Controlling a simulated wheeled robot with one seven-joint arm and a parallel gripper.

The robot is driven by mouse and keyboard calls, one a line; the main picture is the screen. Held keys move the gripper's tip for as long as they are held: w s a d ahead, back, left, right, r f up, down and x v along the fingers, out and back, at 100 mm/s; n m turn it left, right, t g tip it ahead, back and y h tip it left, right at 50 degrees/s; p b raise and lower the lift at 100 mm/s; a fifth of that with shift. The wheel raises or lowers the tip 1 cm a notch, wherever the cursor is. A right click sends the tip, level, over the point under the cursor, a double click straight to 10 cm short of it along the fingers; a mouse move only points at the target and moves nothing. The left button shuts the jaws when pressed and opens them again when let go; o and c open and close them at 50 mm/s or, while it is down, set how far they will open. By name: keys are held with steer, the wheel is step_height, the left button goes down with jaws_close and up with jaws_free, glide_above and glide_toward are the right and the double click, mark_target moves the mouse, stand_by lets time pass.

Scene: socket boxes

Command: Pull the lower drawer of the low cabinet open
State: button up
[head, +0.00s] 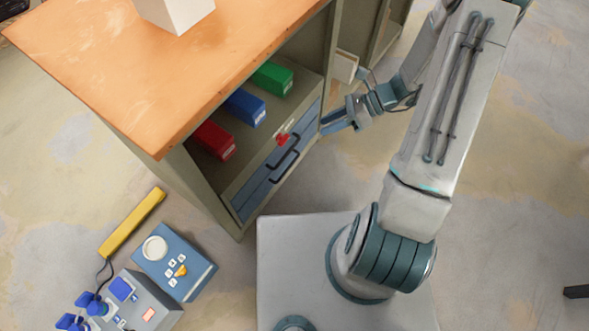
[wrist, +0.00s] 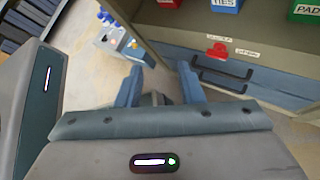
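The low cabinet (head: 165,147) has a wooden top, an open shelf and two blue-grey drawers below it. The lower drawer (head: 250,208) appears shut; its dark bar handle (head: 285,166) shows below the upper drawer's handle (head: 288,142). In the wrist view the lower handle (wrist: 219,86) lies to the right of my fingers, just under the upper handle (wrist: 228,67). My gripper (head: 327,124) is open and empty, near the right end of the drawer fronts and apart from both handles. In the wrist view its two blue fingers (wrist: 160,82) stand apart.
Red (head: 213,140), blue (head: 245,107) and green (head: 272,77) boxes stand on the shelf. A blue device (head: 175,262), a grey device (head: 145,300) and a yellow bar (head: 132,222) lie on the floor at lower left.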

step_height(320, 180, down, 37)
steer(key=d+m+t+b, duration=0.2)
steer(key=m+t+b, duration=0.9)
steer(key=m, duration=1.1)
steer(key=b+x, duration=0.2)
steer(key=x, duration=1.1)
steer(key=shift+s+a+b, duration=0.2)
steer(key=shift+a+b, duration=0.1)
steer(key=shift+a, duration=0.35)
steer(key=shift+r, duration=0.1)
jaws_close()
